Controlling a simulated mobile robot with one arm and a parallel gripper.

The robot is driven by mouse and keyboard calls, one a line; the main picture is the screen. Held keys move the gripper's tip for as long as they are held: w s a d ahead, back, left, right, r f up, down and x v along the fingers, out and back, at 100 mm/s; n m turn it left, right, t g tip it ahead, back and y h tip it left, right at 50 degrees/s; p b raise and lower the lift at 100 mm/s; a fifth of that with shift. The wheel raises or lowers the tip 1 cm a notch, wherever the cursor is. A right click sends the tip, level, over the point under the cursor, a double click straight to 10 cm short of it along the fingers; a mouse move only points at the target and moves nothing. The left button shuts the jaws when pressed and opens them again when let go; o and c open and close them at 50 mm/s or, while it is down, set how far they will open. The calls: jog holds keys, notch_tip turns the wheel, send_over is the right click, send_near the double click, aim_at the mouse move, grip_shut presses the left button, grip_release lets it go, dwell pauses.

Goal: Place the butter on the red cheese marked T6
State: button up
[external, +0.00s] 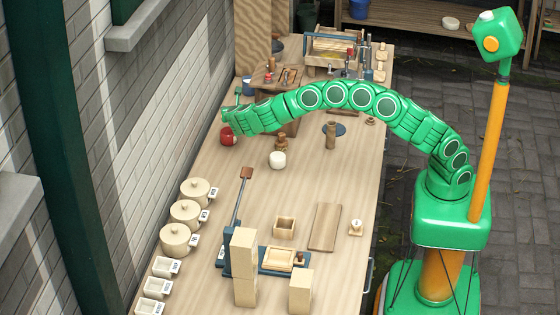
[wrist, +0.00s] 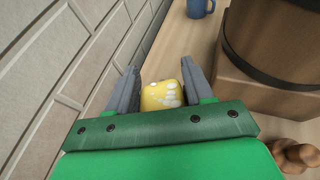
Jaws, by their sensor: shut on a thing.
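My gripper (wrist: 161,88) is shut on the butter (wrist: 163,96), a yellow block with white spots, which sits between the two grey fingers in the wrist view. In the external view my gripper (external: 230,119) is by the wall at the table's left edge, and the butter cannot be made out there. A red round cheese (external: 228,138) with a small pale mark is just below my gripper in that view. The mark is too small to read as T6. Any gap between gripper and cheese cannot be judged. The red cheese does not show in the wrist view.
The brick wall (wrist: 65,80) runs close on the left. A brown wooden vessel with a dark band (wrist: 275,45) stands close on the right, with a blue mug (wrist: 197,8) beyond. A white round cheese (external: 277,160) stands nearby. Lidded pots (external: 175,240) line the wall nearer the camera.

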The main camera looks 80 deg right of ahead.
jog(key=shift+w+d+f, duration=0.1)
jog(key=shift+w+f, duration=0.9)
jog(key=shift+f, duration=1.8)
jog(key=o, duration=1)
jog(key=shift+f, duration=0.1)
jog(key=shift+o, duration=0.2)
